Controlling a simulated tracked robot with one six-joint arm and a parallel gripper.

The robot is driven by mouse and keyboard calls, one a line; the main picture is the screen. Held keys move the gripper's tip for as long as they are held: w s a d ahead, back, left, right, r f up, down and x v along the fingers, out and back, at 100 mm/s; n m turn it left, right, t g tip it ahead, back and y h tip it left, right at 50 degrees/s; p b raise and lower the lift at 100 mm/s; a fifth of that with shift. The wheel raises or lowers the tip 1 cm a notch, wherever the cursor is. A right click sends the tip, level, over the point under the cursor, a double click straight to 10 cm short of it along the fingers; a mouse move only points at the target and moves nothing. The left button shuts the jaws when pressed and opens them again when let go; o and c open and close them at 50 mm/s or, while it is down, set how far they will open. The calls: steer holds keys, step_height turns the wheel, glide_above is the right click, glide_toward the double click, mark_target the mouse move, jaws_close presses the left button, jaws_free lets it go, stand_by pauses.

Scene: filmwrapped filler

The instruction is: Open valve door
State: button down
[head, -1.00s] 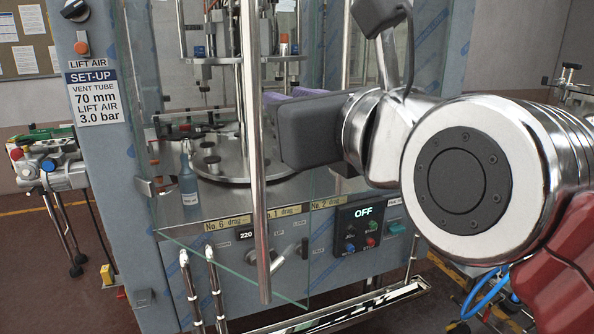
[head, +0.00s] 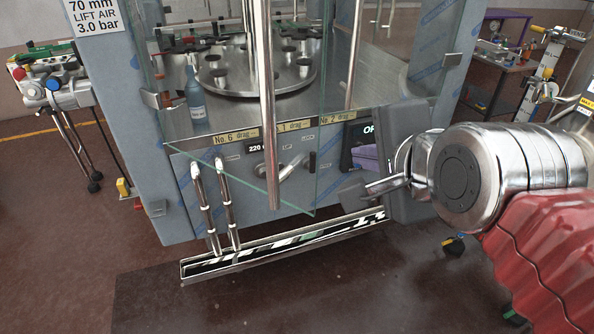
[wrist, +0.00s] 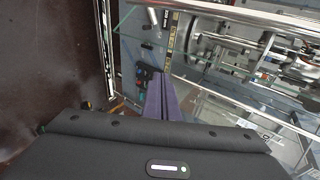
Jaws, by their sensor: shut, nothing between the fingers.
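The filler's glass door (head: 297,165) hangs in front of the machine, its lower edge slanting out towards me. I cannot tell which panel is named the valve door. A long vertical steel bar (head: 264,100) runs along this glass and ends low down. My gripper (head: 362,160) is right of the bar and glass edge, low in front of the control panel, apart from the bar. Its purple fingers are shut and empty, and they partly hide the display. In the wrist view the closed fingers (wrist: 158,98) point at the machine front; a steel bar (wrist: 235,15) crosses the top.
Behind the glass are a round steel table (head: 258,75) and a blue bottle (head: 195,95). Two steel pipes (head: 216,205) and a drip tray (head: 285,240) stand below.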

steer(key=s+d+f+n+g+h, duration=0.1)
steer(key=s+d+f+n+g, duration=0.1)
steer(key=s+d+f+n, duration=0.2)
steer(key=s+d+f+n+g+h, duration=0.2)
steer(key=s+d+f+n, duration=0.3)
steer(key=f+n, duration=0.5)
step_height(320, 180, down, 4)
steer(key=shift+r+g, duration=0.25)
steer(key=shift+g, duration=0.55)
